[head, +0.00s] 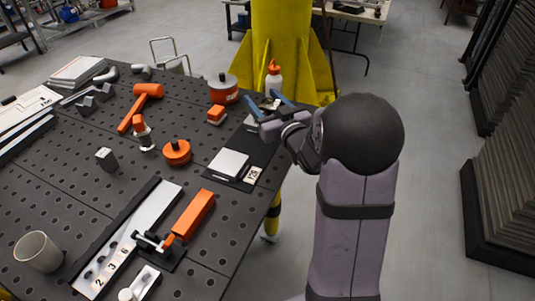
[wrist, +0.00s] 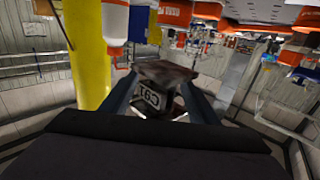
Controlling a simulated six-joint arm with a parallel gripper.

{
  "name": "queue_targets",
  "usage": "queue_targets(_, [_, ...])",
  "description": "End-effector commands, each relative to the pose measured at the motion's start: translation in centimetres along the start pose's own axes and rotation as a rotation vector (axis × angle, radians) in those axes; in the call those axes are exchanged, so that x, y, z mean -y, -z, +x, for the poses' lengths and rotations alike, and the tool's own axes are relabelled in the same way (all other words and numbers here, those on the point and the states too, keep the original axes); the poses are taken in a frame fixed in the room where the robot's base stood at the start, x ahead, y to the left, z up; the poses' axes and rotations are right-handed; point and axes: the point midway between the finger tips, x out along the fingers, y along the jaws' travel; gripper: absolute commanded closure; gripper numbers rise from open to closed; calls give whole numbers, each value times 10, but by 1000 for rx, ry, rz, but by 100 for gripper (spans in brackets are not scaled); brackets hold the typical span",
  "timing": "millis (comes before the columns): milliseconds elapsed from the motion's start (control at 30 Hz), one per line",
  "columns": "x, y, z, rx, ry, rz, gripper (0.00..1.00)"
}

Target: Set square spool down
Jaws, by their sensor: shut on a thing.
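My gripper (head: 262,96) is over the back right edge of the perforated dark table, beside the bottle. In the wrist view my gripper (wrist: 160,84) has its two blue-grey fingers around a small dark brownish block (wrist: 166,70), which I take to be the square spool. A white label with dark characters (wrist: 150,97), seen rotated, shows just below it; I cannot tell whether it is on the spool or behind it. In the head view the fingers mostly hide the held thing, and I cannot tell whether it touches the table.
A white bottle with an orange cap (head: 274,80) and an orange-grey round spool (head: 223,90) stand close by. A dark mat with a silver square plate (head: 229,163) and a "125" card (head: 253,175) lies nearer. A yellow finned column (head: 282,45) rises behind the table.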

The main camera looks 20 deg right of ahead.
Motion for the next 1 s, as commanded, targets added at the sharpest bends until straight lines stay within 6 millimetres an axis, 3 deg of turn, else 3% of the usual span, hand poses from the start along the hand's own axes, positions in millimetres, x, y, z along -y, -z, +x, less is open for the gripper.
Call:
queue_targets(100, [0, -12, 0, -3, 0, -1, 73])
queue_targets(533, [0, -15, 0, -1, 0, 0, 73])
queue_targets(833, [0, -56, 0, 3, 0, 2, 73])
queue_targets(1000, [0, -68, 0, -2, 0, 0, 73])
